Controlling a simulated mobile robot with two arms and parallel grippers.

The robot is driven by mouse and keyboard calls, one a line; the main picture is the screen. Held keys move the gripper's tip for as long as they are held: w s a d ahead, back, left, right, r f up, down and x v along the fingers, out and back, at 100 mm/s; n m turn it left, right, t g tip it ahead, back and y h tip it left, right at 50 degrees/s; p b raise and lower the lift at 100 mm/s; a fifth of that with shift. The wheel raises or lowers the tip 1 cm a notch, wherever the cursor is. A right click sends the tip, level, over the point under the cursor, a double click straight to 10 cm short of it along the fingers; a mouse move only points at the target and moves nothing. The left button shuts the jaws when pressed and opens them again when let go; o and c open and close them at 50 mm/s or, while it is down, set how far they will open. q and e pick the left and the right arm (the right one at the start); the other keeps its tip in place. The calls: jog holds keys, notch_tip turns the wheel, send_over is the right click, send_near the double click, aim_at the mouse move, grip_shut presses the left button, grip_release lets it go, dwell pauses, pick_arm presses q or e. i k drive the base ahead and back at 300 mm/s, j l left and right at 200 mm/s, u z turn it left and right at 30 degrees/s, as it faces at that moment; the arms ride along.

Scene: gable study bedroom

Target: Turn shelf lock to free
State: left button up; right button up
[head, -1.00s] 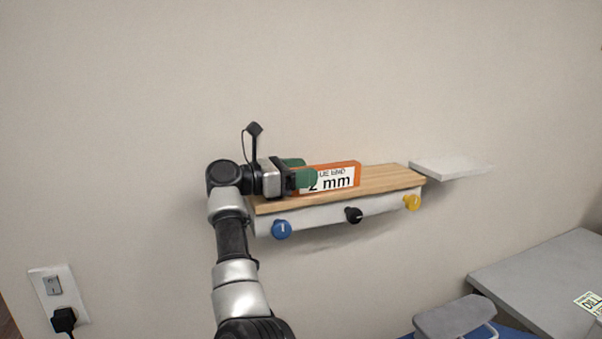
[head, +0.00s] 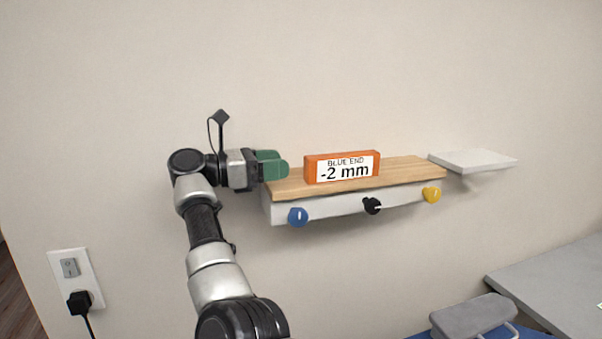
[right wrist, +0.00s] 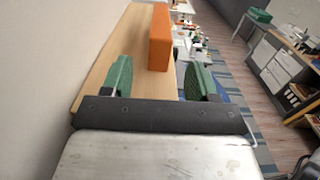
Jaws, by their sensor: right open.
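The wooden shelf (head: 400,174) is on the wall, with a pale front rail (head: 335,207) under its board. A blue knob (head: 297,216), a black knob (head: 372,206) with a light pointer mark, and a yellow knob (head: 432,194) sit along the rail. I cannot tell which knob is the lock. An orange block (head: 311,170) reading "BLUE END -2 mm" stands on the board. My right gripper (head: 274,166), with green pads, is open and empty at the shelf's left end, left of the block. The right wrist view shows its parted pads (right wrist: 160,82) and the block (right wrist: 160,38) ahead. My left gripper is out of view.
A small white shelf (head: 475,160) is on the wall to the right. A grey desk (head: 560,270) and a grey seat (head: 472,316) are at lower right. A wall socket (head: 72,268) with a plug is at lower left. The wall above the shelf is clear.

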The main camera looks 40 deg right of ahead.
aim_at(371, 206)
jog(key=k+j+z, duration=0.1)
jog(key=i+l+z, duration=0.1)
jog(key=z, duration=1.15)
